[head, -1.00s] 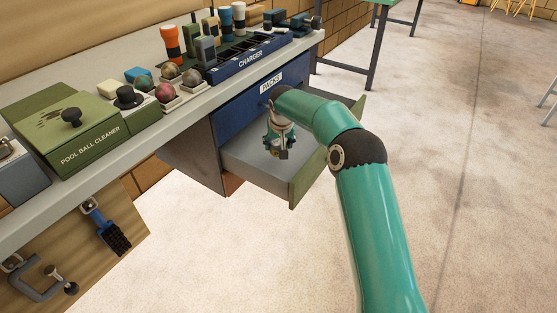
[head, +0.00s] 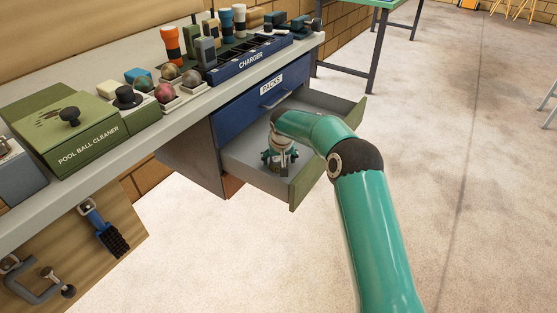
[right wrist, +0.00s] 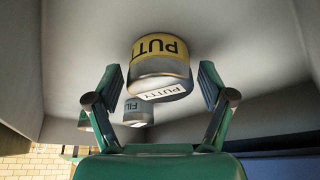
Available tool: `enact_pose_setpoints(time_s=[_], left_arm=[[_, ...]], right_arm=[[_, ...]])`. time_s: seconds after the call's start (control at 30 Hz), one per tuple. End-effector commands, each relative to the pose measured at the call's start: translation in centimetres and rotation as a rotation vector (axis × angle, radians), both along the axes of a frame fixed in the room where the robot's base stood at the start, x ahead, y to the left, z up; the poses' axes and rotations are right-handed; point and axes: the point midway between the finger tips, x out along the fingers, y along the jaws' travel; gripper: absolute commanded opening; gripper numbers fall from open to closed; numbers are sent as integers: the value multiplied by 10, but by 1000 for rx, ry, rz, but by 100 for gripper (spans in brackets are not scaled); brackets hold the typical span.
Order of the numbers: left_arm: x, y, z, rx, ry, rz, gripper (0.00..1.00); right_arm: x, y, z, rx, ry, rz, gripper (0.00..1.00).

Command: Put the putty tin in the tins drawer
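The putty tin (right wrist: 160,65) has a yellow band and a pale end marked PUTTY. In the right wrist view it stands between the spread fingers of my right gripper (right wrist: 161,84), with a gap on each side. It appears to rest on the grey floor of the open, green-fronted drawer (head: 308,183); no drawer label shows. A second tin, partly lettered FIL (right wrist: 137,111), is partly hidden behind a finger and the putty tin. In the head view my right gripper (head: 279,163) is low inside the drawer, and I cannot make out the tin there. My left gripper is out of view.
Above the open drawer is a closed blue drawer marked PACKS (head: 271,84) with a bar handle. The bench top holds a charger rack (head: 250,62), balls in trays and a green pool ball cleaner (head: 75,130).

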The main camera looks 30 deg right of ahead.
Motion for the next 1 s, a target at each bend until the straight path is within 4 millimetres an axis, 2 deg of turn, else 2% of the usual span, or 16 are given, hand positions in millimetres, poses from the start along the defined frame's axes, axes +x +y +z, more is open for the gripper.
enact_pose_setpoints(time_s=[0.3, 0.47, 1.0], left_arm=[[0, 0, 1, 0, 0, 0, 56], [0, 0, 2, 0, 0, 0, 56], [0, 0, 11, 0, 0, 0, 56]], right_arm=[[0, 0, 1, 0, 0, 0, 87], [-3, 1, 10, 0, -1, 0, 87], [-35, 17, 100, -1, -3, 0, 87]])
